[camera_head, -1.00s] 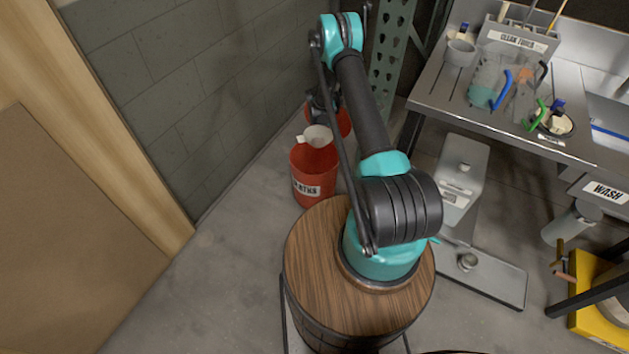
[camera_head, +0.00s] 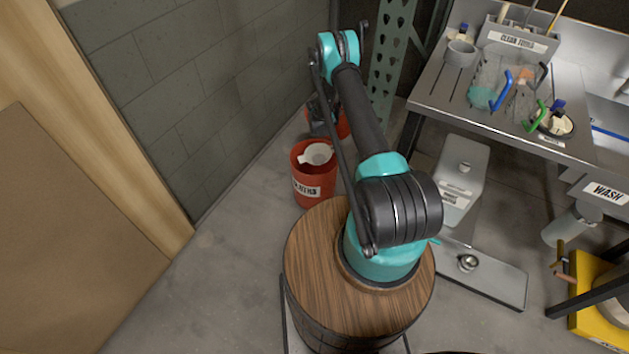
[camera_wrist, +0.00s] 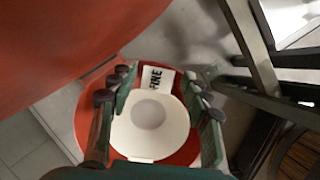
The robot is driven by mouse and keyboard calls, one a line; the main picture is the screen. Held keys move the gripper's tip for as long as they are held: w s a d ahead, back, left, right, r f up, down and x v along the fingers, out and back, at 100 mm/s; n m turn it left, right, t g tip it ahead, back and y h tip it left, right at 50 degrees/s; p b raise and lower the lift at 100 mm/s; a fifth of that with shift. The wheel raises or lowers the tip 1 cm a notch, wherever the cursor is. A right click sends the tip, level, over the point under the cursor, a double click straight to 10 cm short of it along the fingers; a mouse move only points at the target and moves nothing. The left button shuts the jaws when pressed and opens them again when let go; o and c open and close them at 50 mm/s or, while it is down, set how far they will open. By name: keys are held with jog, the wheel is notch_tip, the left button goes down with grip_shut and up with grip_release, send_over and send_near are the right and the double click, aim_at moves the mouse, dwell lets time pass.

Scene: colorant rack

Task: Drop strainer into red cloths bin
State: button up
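The white strainer (camera_head: 316,153) is in the mouth of the red bin (camera_head: 312,177), whose white label is partly readable. In the wrist view, the round strainer (camera_wrist: 148,122) lies below the fingers with its tab marked "FINE", and the red bin (camera_wrist: 186,153) surrounds it. My gripper (camera_wrist: 157,88) is open, with its fingers spread on either side of the strainer and apparently clear of it. In the head view, my gripper is above and behind the bin, partly hidden by my arm.
A second red container (camera_head: 343,124) stands behind the bin. A block wall (camera_head: 200,90) is to the left and a green perforated post (camera_head: 390,60) to the right. The floor left of the bin is clear.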

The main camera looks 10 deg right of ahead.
jog(key=shift+o, duration=0.8)
jog(key=shift+r, duration=0.15)
jog(key=v, duration=1.1)
jog(key=shift+a+r, duration=0.2)
jog(key=shift+r, duration=0.15)
jog(key=shift+s, duration=0.1)
